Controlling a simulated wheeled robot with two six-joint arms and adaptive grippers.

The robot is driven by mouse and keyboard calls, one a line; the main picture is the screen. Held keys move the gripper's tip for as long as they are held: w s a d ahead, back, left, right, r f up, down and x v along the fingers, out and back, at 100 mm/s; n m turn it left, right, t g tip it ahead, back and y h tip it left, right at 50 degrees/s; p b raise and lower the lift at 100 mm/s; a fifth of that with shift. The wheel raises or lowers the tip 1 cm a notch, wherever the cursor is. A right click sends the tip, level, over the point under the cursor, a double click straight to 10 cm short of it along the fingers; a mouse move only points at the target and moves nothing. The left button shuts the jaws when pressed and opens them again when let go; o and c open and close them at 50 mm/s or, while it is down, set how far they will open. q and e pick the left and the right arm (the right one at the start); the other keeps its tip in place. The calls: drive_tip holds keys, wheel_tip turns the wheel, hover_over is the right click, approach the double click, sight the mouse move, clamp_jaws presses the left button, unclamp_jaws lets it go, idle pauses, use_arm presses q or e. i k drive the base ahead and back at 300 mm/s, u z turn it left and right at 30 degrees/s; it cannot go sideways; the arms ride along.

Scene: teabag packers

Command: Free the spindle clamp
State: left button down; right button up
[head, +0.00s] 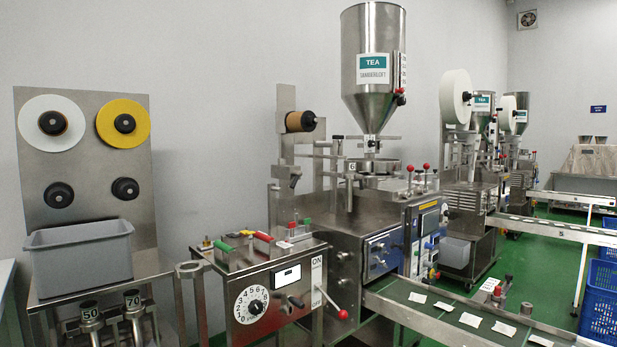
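A steel post on the nearest packing machine carries a spindle with a brown roll (293,122). A black knob (308,121) sits at the roll's outer end and may be the spindle clamp; I cannot tell whether it is tight. A steel panel (85,160) at the left has a white roll (35,112) and a yellow roll (107,108) on spindles with black hubs. Two lower black hubs (59,195) (125,188) carry no roll. Neither of my grippers is in view.
A grey bin (80,252) stands before the panel, above two holders marked 50 and 70. A control box (272,300) with a dial and red-knobbed lever stands centre front. A conveyor (450,312) with teabags runs right, near blue crates (603,285). Green floor shows beyond.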

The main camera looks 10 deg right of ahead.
sight(298, 174)
drive_tip(key=z, duration=0.85)
drive_tip(key=i, duration=0.4)
